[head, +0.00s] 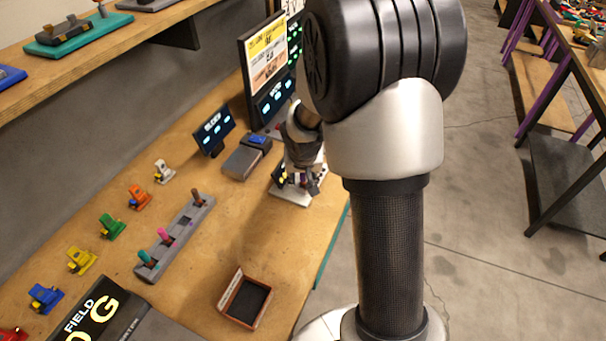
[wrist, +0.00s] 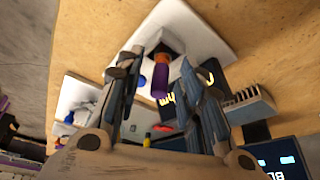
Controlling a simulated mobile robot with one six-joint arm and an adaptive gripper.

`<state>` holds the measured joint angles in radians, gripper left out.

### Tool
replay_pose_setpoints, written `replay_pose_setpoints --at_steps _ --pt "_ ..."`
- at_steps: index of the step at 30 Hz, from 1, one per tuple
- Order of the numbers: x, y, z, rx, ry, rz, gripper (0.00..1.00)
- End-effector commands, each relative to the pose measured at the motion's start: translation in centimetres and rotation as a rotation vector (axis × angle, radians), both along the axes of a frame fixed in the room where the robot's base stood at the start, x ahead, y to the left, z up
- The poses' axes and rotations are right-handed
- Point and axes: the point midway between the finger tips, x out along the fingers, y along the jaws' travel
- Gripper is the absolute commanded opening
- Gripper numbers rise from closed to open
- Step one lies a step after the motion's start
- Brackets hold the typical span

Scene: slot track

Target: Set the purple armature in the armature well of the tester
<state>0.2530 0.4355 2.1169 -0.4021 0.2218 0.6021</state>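The purple armature (wrist: 160,80) shows in the wrist view between my fingers, with a copper-orange part (wrist: 163,58) at its far end. That end is at a dark recess in a white block of the tester (wrist: 190,28); how deep it sits is not clear. My gripper (wrist: 159,66) is open, its fingers on either side of the armature with a visible gap to each. In the head view my gripper (head: 305,178) is low over the white tester base (head: 290,197), and my arm hides part of it.
A grey rack (head: 185,238) holds teal, pink and brown armatures. Several coloured small devices, such as the green one (head: 112,226), line the bench's left side. A brown tray (head: 245,298) lies in front. A grey box (head: 246,160) and a monitor (head: 268,65) stand behind the tester.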

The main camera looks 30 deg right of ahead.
Motion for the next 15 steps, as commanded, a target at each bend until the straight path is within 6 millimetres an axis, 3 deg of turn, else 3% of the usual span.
replay_pose_setpoints --at_steps 10,15 --pt "-0.1 0.0 0.2 0.0 0.0 0.0 0.38" --pt "-0.6 0.3 2.1 -0.002 -0.005 -0.001 0.38"
